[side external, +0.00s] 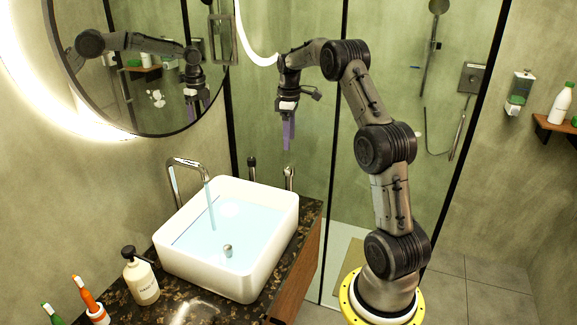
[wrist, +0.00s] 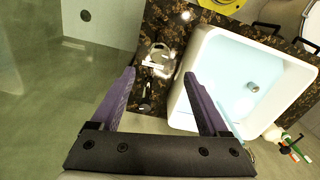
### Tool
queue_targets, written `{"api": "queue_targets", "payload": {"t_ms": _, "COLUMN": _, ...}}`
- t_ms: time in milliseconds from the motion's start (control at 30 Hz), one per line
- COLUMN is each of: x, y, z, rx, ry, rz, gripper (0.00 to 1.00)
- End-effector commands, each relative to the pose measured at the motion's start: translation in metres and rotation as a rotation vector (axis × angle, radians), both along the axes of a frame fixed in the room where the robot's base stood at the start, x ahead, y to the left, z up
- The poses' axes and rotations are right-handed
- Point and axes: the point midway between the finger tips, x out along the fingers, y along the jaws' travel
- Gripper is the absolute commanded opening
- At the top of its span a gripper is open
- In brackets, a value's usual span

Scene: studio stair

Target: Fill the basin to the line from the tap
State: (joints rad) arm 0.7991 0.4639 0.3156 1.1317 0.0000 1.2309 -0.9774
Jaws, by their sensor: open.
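The white basin (side external: 275,220) stands on the dark speckled counter and holds pale blue water (side external: 240,238). A chrome tap (side external: 184,163) arches over its far left side, and a stream of water runs from its spout into the basin. I cannot make out the fill line clearly. Two upright fittings stand behind the basin, a dark one (side external: 252,168) and a chrome one (side external: 290,178). My gripper (side external: 288,142) points down above the chrome fitting, apart from it. In the wrist view my gripper (wrist: 160,76) is open and empty, with the basin (wrist: 205,50) to its right.
A round mirror (side external: 150,60) hangs on the left wall. A glass shower panel (side external: 300,200) stands behind the arm. The air above the basin is clear.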

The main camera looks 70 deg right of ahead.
Motion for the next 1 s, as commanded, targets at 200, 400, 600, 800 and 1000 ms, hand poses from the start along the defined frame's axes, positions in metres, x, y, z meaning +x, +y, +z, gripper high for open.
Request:
{"api": "queue_targets", "payload": {"t_ms": 200, "x": 0.000, "y": 0.000, "z": -0.045, "rx": 0.003, "ry": 0.003, "rz": -0.002, "gripper": 0.78}}
{"api": "queue_targets", "payload": {"t_ms": 400, "x": -0.001, "y": 0.000, "z": -0.080, "rx": 0.002, "ry": 0.002, "rz": -0.002, "gripper": 0.78}}
{"api": "queue_targets", "payload": {"t_ms": 600, "x": 0.000, "y": 0.000, "z": -0.100, "rx": 0.001, "ry": 0.001, "rz": -0.003, "gripper": 0.78}}
{"api": "queue_targets", "payload": {"t_ms": 800, "x": 0.000, "y": 0.000, "z": -0.105, "rx": -0.001, "ry": -0.001, "rz": -0.003, "gripper": 0.78}}
{"api": "queue_targets", "payload": {"t_ms": 1000, "x": 0.000, "y": 0.000, "z": -0.105, "rx": -0.001, "ry": 0.000, "rz": -0.003, "gripper": 0.75}}
